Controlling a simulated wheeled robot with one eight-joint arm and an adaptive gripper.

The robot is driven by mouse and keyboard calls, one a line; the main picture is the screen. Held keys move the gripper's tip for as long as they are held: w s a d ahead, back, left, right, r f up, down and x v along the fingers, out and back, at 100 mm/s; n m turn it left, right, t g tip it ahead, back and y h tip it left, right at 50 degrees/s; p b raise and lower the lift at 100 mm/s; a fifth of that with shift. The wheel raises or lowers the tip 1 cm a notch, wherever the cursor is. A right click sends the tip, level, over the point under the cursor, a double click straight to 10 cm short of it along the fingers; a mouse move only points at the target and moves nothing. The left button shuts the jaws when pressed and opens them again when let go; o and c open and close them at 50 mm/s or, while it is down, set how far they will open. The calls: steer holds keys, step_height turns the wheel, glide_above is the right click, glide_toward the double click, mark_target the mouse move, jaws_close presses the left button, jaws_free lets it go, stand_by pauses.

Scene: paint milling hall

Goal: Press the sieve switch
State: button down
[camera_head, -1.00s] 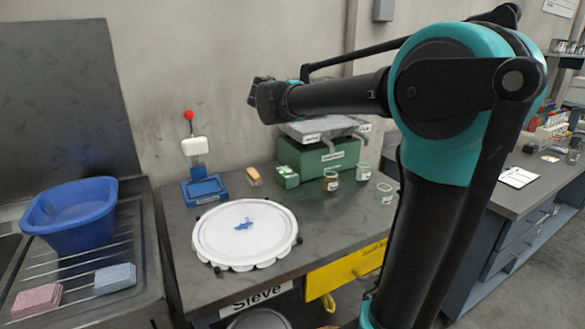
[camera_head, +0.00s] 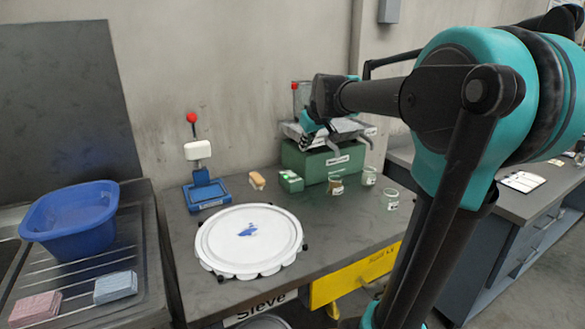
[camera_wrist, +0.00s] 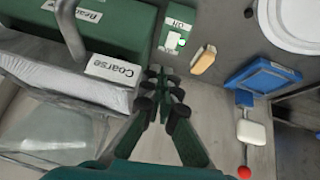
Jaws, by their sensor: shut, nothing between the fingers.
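A small green box (camera_head: 290,181) with white markings stands on the dark bench, left of a larger green machine (camera_head: 330,165). It looks like the switch box, but its lettering is too small to read. It also shows in the wrist view (camera_wrist: 174,32), with a white face and a small green dot. My gripper (camera_wrist: 165,84) is shut and empty, its fingertips together below the small green box in that picture and apart from it.
Beside the small box are a tan brush or block (camera_head: 257,180) and a blue stand (camera_head: 206,193) with a red knob. Several jars stand right of the machine. A blue tub (camera_head: 72,222) is at the left. A "Coarse" label (camera_wrist: 113,69) marks a tray near my fingers.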

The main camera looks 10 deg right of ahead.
steer(key=shift+w+a+r+m+y, duration=0.15)
steer(key=shift+a+r+m+y, duration=0.15)
steer(key=shift+a+y, duration=0.25)
steer(key=shift+f, duration=0.1)
glide_above(291, 174)
steer(key=s, duration=0.1)
steer(key=f, duration=0.8)
steer(key=shift+s+d, duration=0.1)
steer(key=shift+d, duration=0.3)
steer(key=f, duration=0.3)
steer(key=shift+s+d, duration=0.1)
steer(key=shift+s, duration=0.1)
steer(key=shift+s+f, duration=0.1)
steer(key=shift+f, duration=0.3)
steer(key=shift+s+f+t, duration=0.1)
steer(key=shift+f+t, duration=0.3)
steer(key=shift+r, duration=0.15)
